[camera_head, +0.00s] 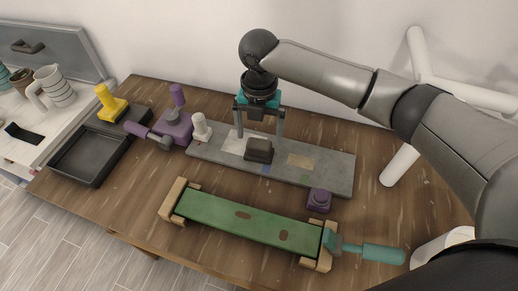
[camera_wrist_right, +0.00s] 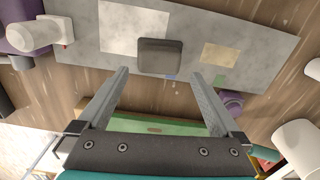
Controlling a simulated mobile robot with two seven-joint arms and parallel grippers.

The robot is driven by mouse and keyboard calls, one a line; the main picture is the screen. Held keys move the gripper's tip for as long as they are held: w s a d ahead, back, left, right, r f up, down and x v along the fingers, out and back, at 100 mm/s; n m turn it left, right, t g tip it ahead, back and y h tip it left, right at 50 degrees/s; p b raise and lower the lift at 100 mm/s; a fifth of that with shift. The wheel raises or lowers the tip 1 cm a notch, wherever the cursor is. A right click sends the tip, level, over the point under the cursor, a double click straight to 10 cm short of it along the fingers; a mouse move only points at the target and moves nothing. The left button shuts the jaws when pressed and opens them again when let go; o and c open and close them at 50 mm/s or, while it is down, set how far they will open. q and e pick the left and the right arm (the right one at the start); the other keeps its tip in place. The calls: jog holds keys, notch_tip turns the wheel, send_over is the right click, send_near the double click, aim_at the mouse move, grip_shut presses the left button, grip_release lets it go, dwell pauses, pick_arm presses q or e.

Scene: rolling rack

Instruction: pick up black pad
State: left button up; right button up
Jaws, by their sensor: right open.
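The black pad (camera_head: 259,149) is a small dark block with rounded corners. It lies on the grey board (camera_head: 325,172) near a pale square patch. It also shows in the right wrist view (camera_wrist_right: 159,56), just beyond the fingertips. My right gripper (camera_head: 259,137) is above the grey board, close to the pad, with one finger to each side in the picture. In the right wrist view the right gripper (camera_wrist_right: 160,84) is open, with nothing between its fingers. My left gripper is not in view.
A green board with wooden ends (camera_head: 240,218) lies in front. A purple block (camera_head: 319,200) and white knob (camera_head: 200,128) are beside the grey board. A purple tool (camera_head: 173,125), black tray (camera_head: 88,157) and yellow-handled tool (camera_head: 110,103) stand left. A teal-handled tool (camera_head: 370,252) lies front right.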

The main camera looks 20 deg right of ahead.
aim_at(259, 143)
jog(key=shift+w+f+b, duration=0.15)
jog(key=shift+f+b, duration=0.05)
jog(key=shift+f, duration=1.55)
jog(key=shift+w+f+b, duration=0.15)
jog(key=shift+f, duration=1.6)
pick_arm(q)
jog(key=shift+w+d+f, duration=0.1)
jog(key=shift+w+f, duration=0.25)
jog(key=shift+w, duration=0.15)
pick_arm(e)
jog(key=shift+c, duration=0.2)
jog(key=c, duration=1)
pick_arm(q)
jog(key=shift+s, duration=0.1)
pick_arm(e)
jog(key=shift+r, duration=0.15)
pick_arm(q)
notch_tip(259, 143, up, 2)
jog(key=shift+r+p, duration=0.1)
jog(key=shift+p, duration=1)
pick_arm(e)
notch_tip(259, 143, up, 20)
jog(key=shift+f, duration=0.1)
